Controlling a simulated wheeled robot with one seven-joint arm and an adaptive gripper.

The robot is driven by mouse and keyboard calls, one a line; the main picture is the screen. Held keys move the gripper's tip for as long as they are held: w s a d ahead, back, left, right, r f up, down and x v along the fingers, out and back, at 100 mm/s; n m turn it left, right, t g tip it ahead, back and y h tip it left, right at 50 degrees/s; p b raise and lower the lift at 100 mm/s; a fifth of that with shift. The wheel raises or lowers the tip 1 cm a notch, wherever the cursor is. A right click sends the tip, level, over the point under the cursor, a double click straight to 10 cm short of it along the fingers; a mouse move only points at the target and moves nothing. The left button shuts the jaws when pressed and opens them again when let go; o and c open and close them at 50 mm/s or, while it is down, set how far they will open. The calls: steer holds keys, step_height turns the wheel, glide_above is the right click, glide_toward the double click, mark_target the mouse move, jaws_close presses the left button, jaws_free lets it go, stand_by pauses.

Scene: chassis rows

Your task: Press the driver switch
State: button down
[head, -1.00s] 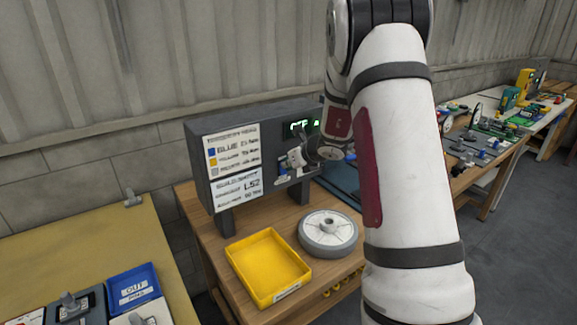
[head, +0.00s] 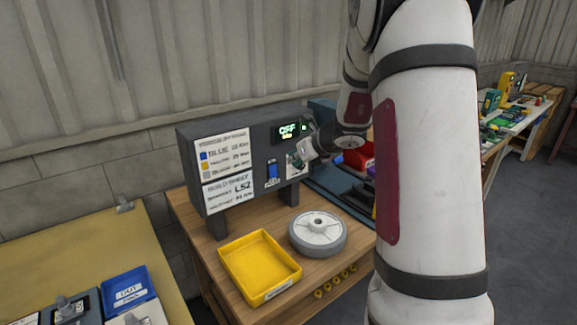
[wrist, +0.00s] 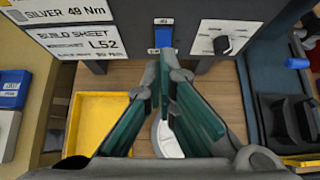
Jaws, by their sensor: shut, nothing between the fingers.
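The driver switch is a blue rocker (head: 272,172) on the front of a dark grey panel box (head: 183,150). It also shows in the wrist view (wrist: 163,38) at the top middle. A small green-lit display (head: 288,130) above it reads OFF. My gripper (wrist: 166,62) is shut and empty, its fingertips just below the switch in the wrist view; whether they touch the panel I cannot tell. That plate, with a black knob (wrist: 222,44), shows clearly in the wrist view.
A yellow tray (head: 226,262) and a grey-rimmed wheel (head: 318,232) lie on the wooden bench below the panel. Dark bins and a red part (head: 362,156) stand to the right. A blue OUT tray (head: 129,289) is at front left.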

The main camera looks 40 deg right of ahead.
steer(key=shift+v, duration=1.05)
steer(key=shift+w+r, duration=0.2)
steer(key=s+a+r+n+g+y, duration=0.1)
steer(key=s+a+r+n, duration=0.25)
steer(key=a+n, duration=0.35)
steer(key=s+a+r+n+g+y, duration=0.1)
steer(key=s+a+r+n+y, duration=0.15)
steer(key=s+a+n, duration=0.4)
steer(key=s+a+r+n+g, duration=0.1)
steer(key=s+a+r+n, duration=0.3)
steer(key=a, duration=0.6)
steer(key=s+a+f+n+g+h, duration=0.2)
steer(key=s+n+h, duration=0.2)
steer(key=s+n, duration=1.4)
steer(key=shift+s, duration=0.2)
steer(key=shift+f, duration=0.1)
